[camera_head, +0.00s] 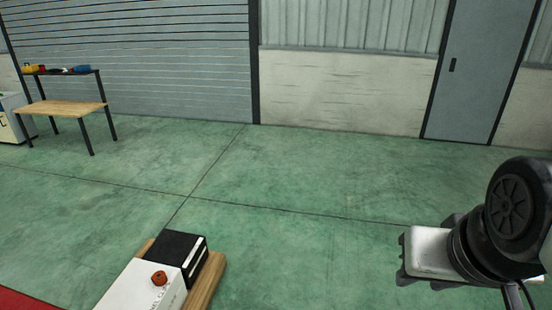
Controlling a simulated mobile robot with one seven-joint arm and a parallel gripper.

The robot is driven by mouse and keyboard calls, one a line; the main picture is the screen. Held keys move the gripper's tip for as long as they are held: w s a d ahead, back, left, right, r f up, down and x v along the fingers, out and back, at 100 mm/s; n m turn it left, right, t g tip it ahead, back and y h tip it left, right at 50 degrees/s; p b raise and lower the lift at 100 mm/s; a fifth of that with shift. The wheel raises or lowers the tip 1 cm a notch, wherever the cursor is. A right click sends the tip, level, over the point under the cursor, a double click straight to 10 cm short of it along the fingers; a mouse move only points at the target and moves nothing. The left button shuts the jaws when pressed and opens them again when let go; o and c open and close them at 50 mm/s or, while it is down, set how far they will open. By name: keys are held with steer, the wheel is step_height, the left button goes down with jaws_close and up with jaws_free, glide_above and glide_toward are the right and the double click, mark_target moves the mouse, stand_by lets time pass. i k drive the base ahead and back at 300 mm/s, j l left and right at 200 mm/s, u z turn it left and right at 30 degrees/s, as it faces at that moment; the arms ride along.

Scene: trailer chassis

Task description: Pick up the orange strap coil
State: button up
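I cannot make out an orange strap coil anywhere in the head view. Several small coloured items sit on the raised shelf of a wooden-topped workbench (62,108) at the far left. Part of my arm shows at the right edge, well apart from the bench. I cannot see any gripper fingers.
A white cabinet or bin (10,122) stands left of the bench. A slatted shutter (150,60) and a grey door (483,70) are along the back wall. The green floor (280,170) between is open. A red surface (25,301) shows at bottom left.

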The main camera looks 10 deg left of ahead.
mark_target(160, 278)
steer(key=i+u, duration=0.25)
steer(key=i, duration=0.25)
steer(key=i+u, duration=0.25)
steer(key=i, duration=0.2)
steer(key=i+l+u, duration=0.2)
steer(key=i, duration=0.25)
steer(key=i+j+u, duration=0.1)
steer(key=i+u, duration=0.15)
steer(key=u, duration=0.15)
steer(key=i+u, duration=0.2)
steer(key=u, duration=0.15)
steer(key=i+u, duration=0.25)
steer(key=u, duration=0.15)
steer(key=i+l+u, duration=0.15)
steer(key=u, duration=0.2)
steer(key=i+u, duration=0.4)
steer(key=i+l+u, duration=0.2)
steer(key=i+u, duration=0.2)
steer(key=k, duration=0.05)
